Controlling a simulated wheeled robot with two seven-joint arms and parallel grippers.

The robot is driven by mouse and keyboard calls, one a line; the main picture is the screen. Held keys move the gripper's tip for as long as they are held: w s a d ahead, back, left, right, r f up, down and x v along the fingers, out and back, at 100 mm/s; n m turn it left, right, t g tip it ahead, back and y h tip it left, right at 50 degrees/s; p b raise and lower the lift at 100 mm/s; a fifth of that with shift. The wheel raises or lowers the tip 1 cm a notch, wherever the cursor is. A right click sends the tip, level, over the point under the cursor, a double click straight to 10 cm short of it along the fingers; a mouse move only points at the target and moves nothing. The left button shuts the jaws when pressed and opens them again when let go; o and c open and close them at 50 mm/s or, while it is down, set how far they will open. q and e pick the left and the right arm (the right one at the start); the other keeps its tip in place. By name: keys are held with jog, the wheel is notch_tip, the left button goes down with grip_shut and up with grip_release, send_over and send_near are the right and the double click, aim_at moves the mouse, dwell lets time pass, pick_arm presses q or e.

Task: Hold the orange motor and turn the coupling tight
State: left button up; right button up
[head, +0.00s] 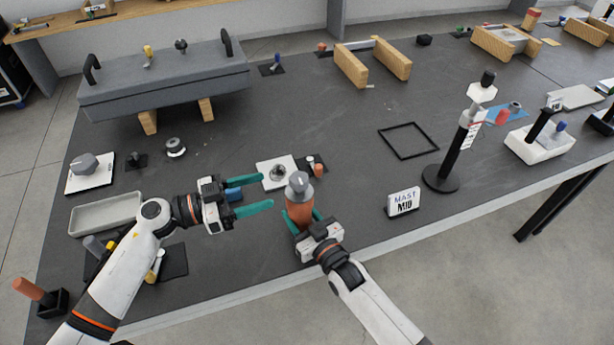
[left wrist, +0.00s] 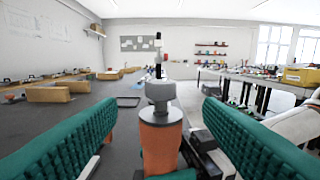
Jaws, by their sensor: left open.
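The orange motor (head: 299,213) stands upright near the front of the dark table, with the grey coupling (head: 299,186) on its top. My right gripper (head: 302,220) is around the motor's body, with a green finger at each side, and looks shut on it. My left gripper (head: 262,193) is open and empty, its green fingers pointing right toward the coupling from a short distance. In the left wrist view the coupling (left wrist: 160,95) sits above the orange motor (left wrist: 160,145), centred between the open green fingers and apart from both.
A white plate (head: 264,176) with a round metal part lies just behind the motor. A sign (head: 403,202) reading MAST MID and a black-based mast (head: 440,178) stand to the right. A grey tray (head: 106,213) lies at the left. The table between sign and motor is clear.

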aim_at(307, 178)
pick_arm(q)
jog(key=x, duration=1.1)
jog(key=shift+d, duration=0.2)
jog(key=c, duration=1)
